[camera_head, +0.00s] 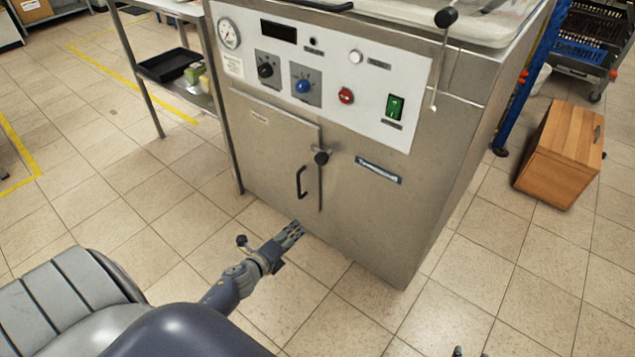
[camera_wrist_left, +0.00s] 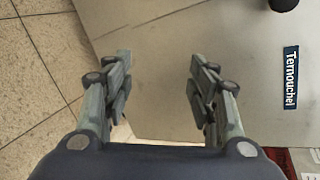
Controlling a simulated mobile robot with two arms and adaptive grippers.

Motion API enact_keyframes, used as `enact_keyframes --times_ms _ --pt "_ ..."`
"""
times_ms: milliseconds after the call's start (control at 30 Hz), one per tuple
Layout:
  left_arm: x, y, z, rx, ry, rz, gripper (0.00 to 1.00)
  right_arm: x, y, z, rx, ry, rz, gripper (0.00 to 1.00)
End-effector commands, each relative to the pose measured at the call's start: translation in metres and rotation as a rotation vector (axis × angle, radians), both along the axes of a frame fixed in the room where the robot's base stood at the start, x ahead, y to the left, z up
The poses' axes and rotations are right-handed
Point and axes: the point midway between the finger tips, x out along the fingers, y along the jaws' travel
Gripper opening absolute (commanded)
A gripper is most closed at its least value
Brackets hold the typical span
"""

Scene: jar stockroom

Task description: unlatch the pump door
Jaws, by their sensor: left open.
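The pump door (camera_head: 265,150) is a grey steel panel low on the front of the steel machine and looks closed. It has a black upright bar handle (camera_head: 301,182). A latch with a black knob (camera_head: 321,157) sits at its right edge, near the top. A dark round knob (camera_wrist_left: 284,4), likely the latch's, is cut by the top edge of the left wrist view. My left gripper (camera_head: 292,234) is open and empty, below and in front of the door, apart from handle and latch. Its spread fingers (camera_wrist_left: 160,85) show in the wrist view.
A control panel (camera_head: 330,75) with gauge and knobs is above the door. A blue label plate (camera_head: 378,171) is right of the latch. A steel shelf table (camera_head: 150,70) stands left; a wooden box (camera_head: 564,155) lies right. The tiled floor in front is clear.

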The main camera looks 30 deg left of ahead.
Motion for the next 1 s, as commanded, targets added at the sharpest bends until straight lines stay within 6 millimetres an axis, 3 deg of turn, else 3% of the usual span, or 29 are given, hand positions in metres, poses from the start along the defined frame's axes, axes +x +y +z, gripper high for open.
enact_keyframes --times_ms 33,100,200,300,433,533,667,1000 --pt "0.019 0.009 0.006 0.141 -0.064 -0.068 0.53 0.013 0.004 0.01 0.019 -0.078 0.002 0.4" --pt "0.039 0.017 0.034 0.357 -0.137 -0.157 0.53 0.025 0.009 0.047 0.043 -0.179 0.004 0.4" --pt "0.058 0.024 0.072 0.657 -0.223 -0.256 0.53 0.032 0.012 0.099 0.076 -0.313 0.008 0.4" --pt "0.067 0.028 0.102 0.916 -0.278 -0.322 0.53 0.029 0.013 0.144 0.104 -0.421 0.01 0.4" --pt "0.072 0.031 0.129 1.153 -0.315 -0.369 0.53 0.02 0.012 0.186 0.127 -0.519 0.011 0.4" --pt "0.073 0.032 0.141 1.251 -0.325 -0.385 0.53 0.015 0.011 0.205 0.137 -0.558 0.013 0.4" --pt "0.08 0.031 0.147 1.291 -0.329 -0.392 0.53 0.013 0.011 0.216 0.143 -0.58 0.012 0.4" --pt "0.134 0.027 0.147 1.286 -0.329 -0.389 0.53 0.013 0.014 0.234 0.17 -0.677 0.018 0.4"
